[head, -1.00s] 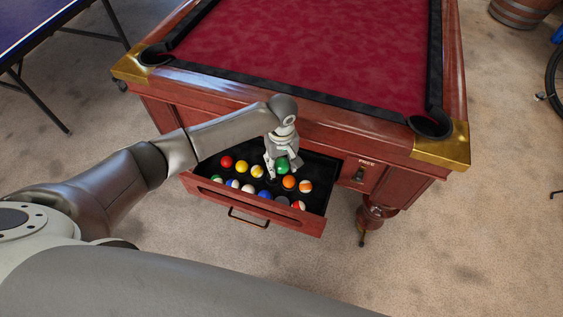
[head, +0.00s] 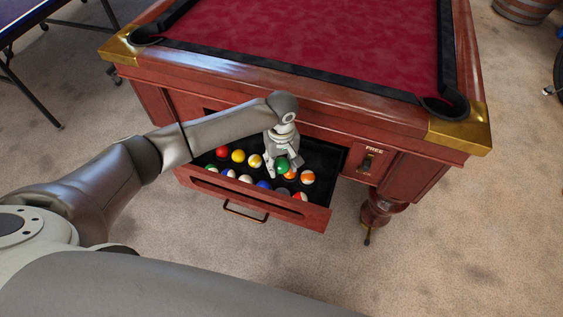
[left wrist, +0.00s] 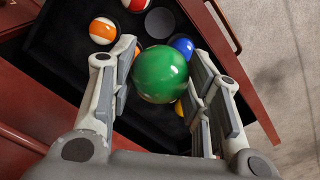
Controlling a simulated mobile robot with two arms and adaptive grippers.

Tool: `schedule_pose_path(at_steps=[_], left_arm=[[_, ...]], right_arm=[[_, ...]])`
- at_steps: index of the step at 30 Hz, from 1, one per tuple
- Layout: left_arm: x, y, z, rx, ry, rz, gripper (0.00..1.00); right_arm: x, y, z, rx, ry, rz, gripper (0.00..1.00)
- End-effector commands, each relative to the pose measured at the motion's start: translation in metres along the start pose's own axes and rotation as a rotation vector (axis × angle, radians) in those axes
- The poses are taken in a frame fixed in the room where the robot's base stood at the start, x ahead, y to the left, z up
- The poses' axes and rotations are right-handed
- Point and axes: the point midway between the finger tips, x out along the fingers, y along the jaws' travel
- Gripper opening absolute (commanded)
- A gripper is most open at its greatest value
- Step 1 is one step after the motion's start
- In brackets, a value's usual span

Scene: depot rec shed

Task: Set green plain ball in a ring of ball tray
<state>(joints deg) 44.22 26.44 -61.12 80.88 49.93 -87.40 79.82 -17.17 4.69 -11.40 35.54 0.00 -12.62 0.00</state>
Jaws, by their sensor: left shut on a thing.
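The green plain ball (head: 282,166) is held by my left gripper (head: 281,160), above the ball tray (head: 325,155) in the pulled-out drawer. In the left wrist view the green ball (left wrist: 160,74) sits between the two fingers of the gripper (left wrist: 163,88). The ball partly covers an orange ball (head: 290,176) in the head view. My right gripper is not in view.
Several other balls stand in the tray, among them a red ball (head: 222,152) and a yellow ball (head: 238,156). The drawer front (head: 270,207) and the pool table (head: 300,90) edge bound the tray. Open carpet (head: 440,240) lies to the right.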

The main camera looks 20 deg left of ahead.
Motion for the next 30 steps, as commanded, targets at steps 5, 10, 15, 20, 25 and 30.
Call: schedule_pose_path(at_steps=[5, 10, 15, 20, 25, 30], left_arm=[[-0.001, 0.000, 0.000, 0.000, 0.001, 0.000, 0.17], [-0.001, 0.000, 0.000, 0.000, 0.001, 0.000, 0.17], [-0.001, 0.000, 0.000, 0.000, 0.001, 0.000, 0.17], [0.003, 0.000, 0.000, 0.000, 0.000, 0.000, 0.17], [0.012, 0.000, 0.000, 0.000, 0.000, -0.001, 0.17], [0.021, 0.000, 0.000, 0.000, 0.000, -0.001, 0.17]], right_arm=[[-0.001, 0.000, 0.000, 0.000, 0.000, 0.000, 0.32], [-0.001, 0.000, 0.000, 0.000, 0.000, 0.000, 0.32], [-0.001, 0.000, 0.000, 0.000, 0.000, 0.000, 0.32], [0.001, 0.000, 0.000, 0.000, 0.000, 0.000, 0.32], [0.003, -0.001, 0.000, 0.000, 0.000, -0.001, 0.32], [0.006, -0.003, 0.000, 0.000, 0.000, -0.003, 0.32]])
